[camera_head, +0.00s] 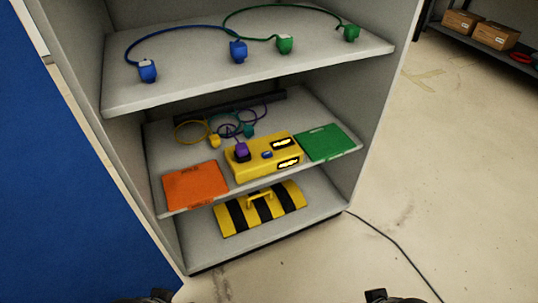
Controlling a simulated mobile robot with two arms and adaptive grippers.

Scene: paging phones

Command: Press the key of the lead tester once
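The lead tester appears to be the yellow box (262,167) on the middle shelf (350,147). A small blue key (267,155) is on its top. Two dark windows with light markings are at its right end, one on top and one on the front. A purple plug (241,152) sits at its left end; I cannot tell how firmly it is seated. Only the dark tips of my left gripper (160,295) and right gripper (376,295) show at the bottom edge, well apart from the shelves. Their opening cannot be made out.
An orange mat (195,186) and green mat (326,142) flank the tester. Coiled leads, including a yellow plug (215,141), lie behind it. Blue (147,71) and green (284,44) leads lie on the top shelf. A striped yellow-black case (260,209) is below. A cable (395,245) crosses the floor.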

